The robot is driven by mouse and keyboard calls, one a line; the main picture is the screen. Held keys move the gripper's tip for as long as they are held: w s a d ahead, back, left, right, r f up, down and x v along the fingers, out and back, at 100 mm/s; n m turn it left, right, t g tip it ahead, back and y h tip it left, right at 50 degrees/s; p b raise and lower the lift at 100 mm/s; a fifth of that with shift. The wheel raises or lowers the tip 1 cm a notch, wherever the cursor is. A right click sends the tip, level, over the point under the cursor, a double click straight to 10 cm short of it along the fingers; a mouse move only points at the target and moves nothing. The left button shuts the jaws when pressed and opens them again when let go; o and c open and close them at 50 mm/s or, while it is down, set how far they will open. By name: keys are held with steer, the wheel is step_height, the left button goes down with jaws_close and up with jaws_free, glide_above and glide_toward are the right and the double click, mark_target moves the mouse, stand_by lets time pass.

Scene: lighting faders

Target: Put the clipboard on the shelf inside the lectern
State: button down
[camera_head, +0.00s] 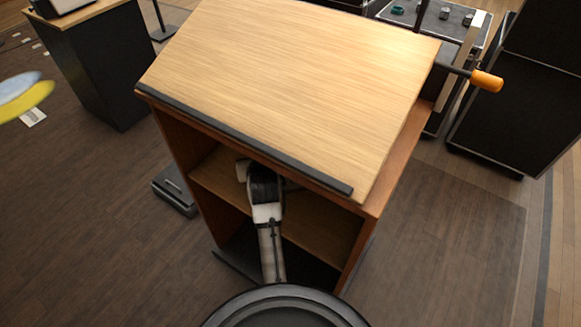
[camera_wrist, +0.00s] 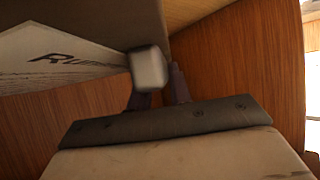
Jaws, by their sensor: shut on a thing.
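The lectern (camera_head: 290,70) stands in front of me, with a slanted wooden top and an open front. Its wooden inner shelf (camera_head: 320,226) shows on both sides of my arm. My arm reaches in through the opening, and the sloping top hides its far end. In the wrist view my gripper (camera_wrist: 160,88) is shut on the clipboard (camera_wrist: 75,60). The clipboard has a dark board, a white sheet with printed letters and a pale grey clip near my fingers. The head view does not clearly show the clipboard. I cannot tell whether it touches the shelf.
The lectern's wooden side wall (camera_wrist: 235,60) is close to my gripper's right. A dark ledge (camera_head: 240,138) runs along the top's lower edge. An orange-handled rod (camera_head: 486,81) sticks out at right. A dark box (camera_head: 175,190) lies on the floor left of the lectern.

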step_height(320, 180, down, 10)
steer(key=shift+r+p, duration=0.25)
steer(key=shift+p, duration=0.3)
steer(key=c, duration=1.3)
jaws_free()
steer(key=shift+s, duration=0.1)
steer(key=shift+r, duration=0.1)
